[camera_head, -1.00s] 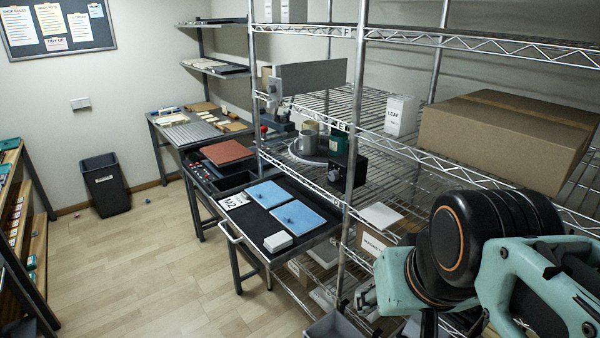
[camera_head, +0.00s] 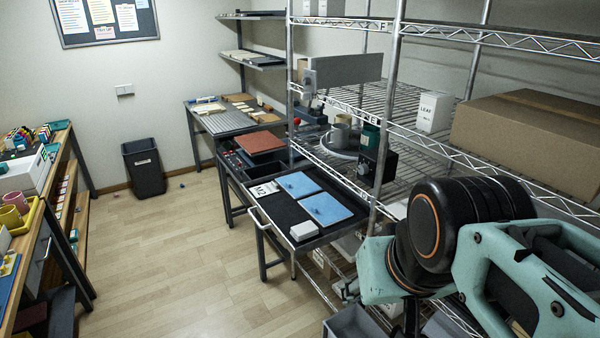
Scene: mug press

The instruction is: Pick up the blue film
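Two flat light-blue sheets lie side by side on a dark-topped cart, the far blue sheet (camera_head: 297,183) and the near blue sheet (camera_head: 328,210). Each has a small darker spot near its middle. I cannot tell from here which of them is the blue film. My teal and black arm fills the lower right. A small grey part at its lower left (camera_head: 346,289) appears to be my gripper, well short of the sheets and in front of the lower shelf. Its fingers are too small and unclear to read.
A white block (camera_head: 304,231) and a white M2 card (camera_head: 263,188) share the cart. Wire shelving with a cardboard box (camera_head: 520,135) stands on the right, its post beside the cart. A bench with cups (camera_head: 12,215) runs along the left.

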